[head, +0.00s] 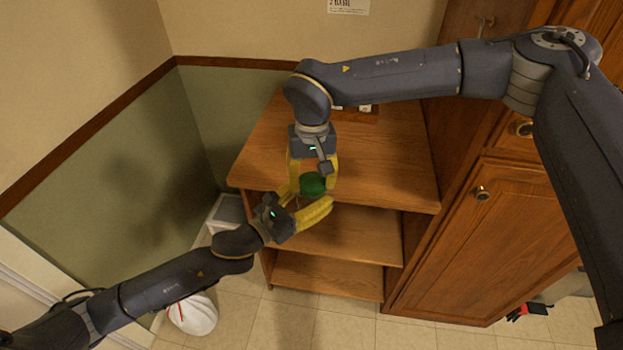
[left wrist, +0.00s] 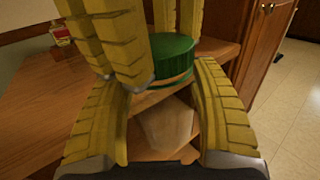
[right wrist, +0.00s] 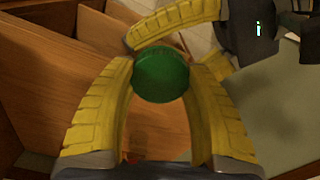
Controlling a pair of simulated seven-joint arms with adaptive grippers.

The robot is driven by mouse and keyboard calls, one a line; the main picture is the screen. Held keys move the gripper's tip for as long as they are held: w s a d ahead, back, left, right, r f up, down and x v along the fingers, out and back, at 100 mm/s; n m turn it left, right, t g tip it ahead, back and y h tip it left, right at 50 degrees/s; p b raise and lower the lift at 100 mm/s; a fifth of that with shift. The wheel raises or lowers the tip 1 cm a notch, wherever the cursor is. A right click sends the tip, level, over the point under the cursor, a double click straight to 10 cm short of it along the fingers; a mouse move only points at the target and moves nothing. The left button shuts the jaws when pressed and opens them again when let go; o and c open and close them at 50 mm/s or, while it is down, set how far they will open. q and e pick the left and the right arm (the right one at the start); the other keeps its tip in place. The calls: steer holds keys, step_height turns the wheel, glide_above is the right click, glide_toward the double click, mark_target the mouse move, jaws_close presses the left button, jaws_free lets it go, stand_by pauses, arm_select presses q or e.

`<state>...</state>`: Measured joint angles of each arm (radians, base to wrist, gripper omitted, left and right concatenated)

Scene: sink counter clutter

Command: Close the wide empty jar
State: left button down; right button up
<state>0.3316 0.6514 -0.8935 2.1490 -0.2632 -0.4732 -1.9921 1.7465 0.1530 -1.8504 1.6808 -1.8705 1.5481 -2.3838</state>
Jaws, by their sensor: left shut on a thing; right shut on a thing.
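The green lid (head: 313,184) is between the yellow fingers of my right gripper (head: 312,178), which point down in front of the wooden shelf. The lid also shows in the left wrist view (left wrist: 172,56) and from above in the right wrist view (right wrist: 161,75). My left gripper (head: 306,203) is shut on the clear jar (left wrist: 168,128), just below the lid. The jar looks empty and see-through. A thin band shows between lid and jar body; I cannot tell whether the lid rests on the rim. The lid hides the jar's mouth.
The wooden shelf unit (head: 392,165) stands right behind both grippers. A small bottle (left wrist: 61,34) is on its top. A wooden cabinet (head: 490,235) stands at the right. A white object (head: 193,314) with a red line lies on the floor at lower left.

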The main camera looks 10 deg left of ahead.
steer(key=m, duration=0.8)
steer(key=shift+m, duration=0.4)
steer(key=m, duration=2.5)
steer(key=shift+f, duration=0.1)
steer(key=m, duration=0.9)
steer(key=shift+m, duration=0.3)
steer(key=m, duration=0.4)
steer(key=shift+m, duration=0.3)
steer(key=m, duration=0.4)
steer(key=shift+m, duration=0.3)
steer(key=o, duration=0.8)
